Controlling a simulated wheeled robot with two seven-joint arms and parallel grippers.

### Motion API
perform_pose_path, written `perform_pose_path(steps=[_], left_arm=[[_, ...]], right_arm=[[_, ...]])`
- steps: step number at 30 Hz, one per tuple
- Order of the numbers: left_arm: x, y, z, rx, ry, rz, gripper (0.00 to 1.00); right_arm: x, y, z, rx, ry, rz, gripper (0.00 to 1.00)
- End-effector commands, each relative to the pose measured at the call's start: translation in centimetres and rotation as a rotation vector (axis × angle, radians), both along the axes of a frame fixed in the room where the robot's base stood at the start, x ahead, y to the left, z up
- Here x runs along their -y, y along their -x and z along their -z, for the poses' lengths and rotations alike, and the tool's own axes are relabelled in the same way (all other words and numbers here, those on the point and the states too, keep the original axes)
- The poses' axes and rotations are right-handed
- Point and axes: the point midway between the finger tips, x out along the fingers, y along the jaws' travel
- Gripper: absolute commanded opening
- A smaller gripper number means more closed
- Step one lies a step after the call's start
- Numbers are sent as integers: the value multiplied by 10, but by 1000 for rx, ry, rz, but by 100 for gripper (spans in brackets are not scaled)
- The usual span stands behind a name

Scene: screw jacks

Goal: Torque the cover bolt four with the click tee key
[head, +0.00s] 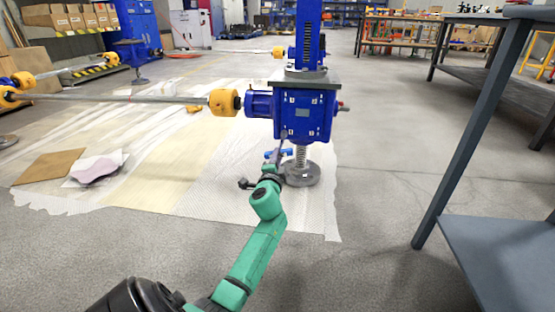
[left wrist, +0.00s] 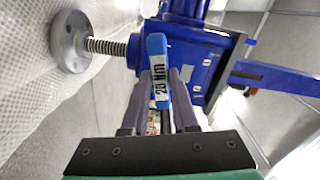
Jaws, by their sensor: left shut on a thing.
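The blue screw jack (head: 303,118) stands upright ahead of me, its housing fitted with a square front cover (head: 302,113) with bolts near its corners. Its threaded screw (head: 301,154) runs down to a round grey foot (head: 301,174). My left gripper (head: 274,162) is low in front of the jack, just left of the screw and below the housing. It is shut on the blue handle of the click tee key (head: 286,152). In the left wrist view the key (left wrist: 157,68) sits between the fingers with a "20 Nm" label.
A grey bench (head: 478,110) with a lower shelf stands at the right. A shaft with an orange coupling (head: 223,102) joins the jack from the left. Plastic sheeting (head: 180,165) covers the floor, with cardboard (head: 48,167) on it. Floor between jack and bench is clear.

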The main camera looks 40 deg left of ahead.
Motion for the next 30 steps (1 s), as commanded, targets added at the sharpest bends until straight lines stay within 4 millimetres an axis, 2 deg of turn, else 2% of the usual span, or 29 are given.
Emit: perform_pose_path(steps=[23, 26, 30], left_arm=[[-7, -11, -1, 0, -4, 0, 0], [-8, -10, -3, -51, -77, 0, 0], [-8, -10, -3, -192, -280, 1, 0]], right_arm=[[2, 0, 6, -3, -4, 0, 50], [2, 0, 3, -3, -4, 1, 50], [2, 0, -4, -2, -4, 1, 50]])
